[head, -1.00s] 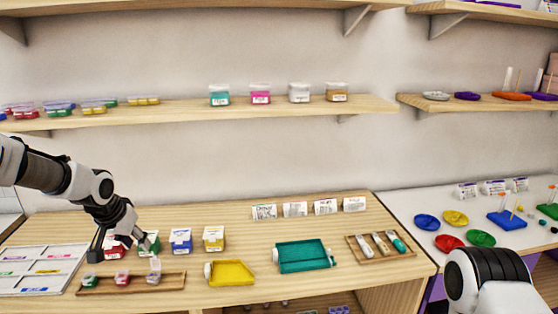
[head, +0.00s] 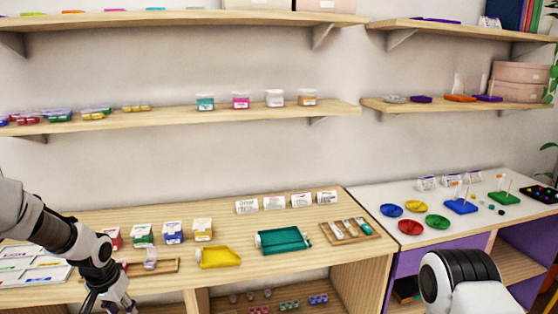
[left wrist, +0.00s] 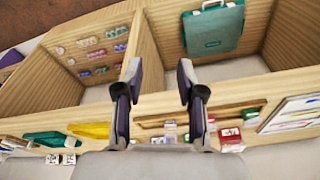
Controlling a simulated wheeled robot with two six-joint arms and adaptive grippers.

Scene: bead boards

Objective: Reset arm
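My left arm comes in from the left in the head view, with its gripper (head: 110,300) low in front of the table's front edge. In the left wrist view the two fingers of my left gripper (left wrist: 160,85) stand apart with nothing between them. The wooden tray (head: 160,267) with small containers lies just behind the gripper, partly hidden by my arm. Of my right arm only a white and black link shows at the lower right of the head view; its gripper is out of frame.
The wooden table (head: 215,288) carries colored boxes, a yellow tray (head: 219,257), a teal tray (head: 284,241) and a tool tray (head: 348,231). A white table (head: 398,232) with colored dishes stands at right. Open cubbies lie below; one holds a teal case (left wrist: 213,28).

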